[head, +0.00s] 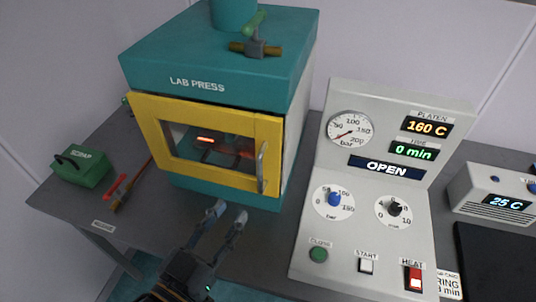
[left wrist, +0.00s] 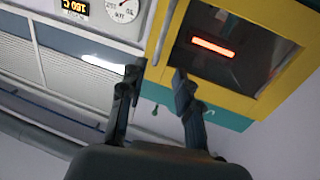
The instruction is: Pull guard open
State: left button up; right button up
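The yellow guard (head: 215,182) with a dark window sits across the front of the teal lab press (head: 225,62) and appears shut. A silver upright handle (head: 261,168) is on its right side. My left gripper (head: 229,211) is open and empty, with its fingertips just below the guard and to the lower left of the handle. In the left wrist view, the open fingers (left wrist: 156,76) point toward the yellow guard (left wrist: 267,22), whose window shows an orange-red glow (left wrist: 214,46). My right gripper is not in view.
A control panel (head: 345,275) reading OPEN stands right of the press. A green scrap box (head: 82,168) and a red-handled tool (head: 122,190) lie to the left on the grey table (head: 75,205). A small 25 C unit (head: 500,200) and a black pad (head: 500,262) are far right.

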aim_at(259, 173)
pick_arm(q)
jog(key=p+x, duration=0.1)
jog(key=x, duration=1.2)
jog(key=shift+p, duration=0.35)
jog(key=shift+s, duration=0.1)
grip_shut()
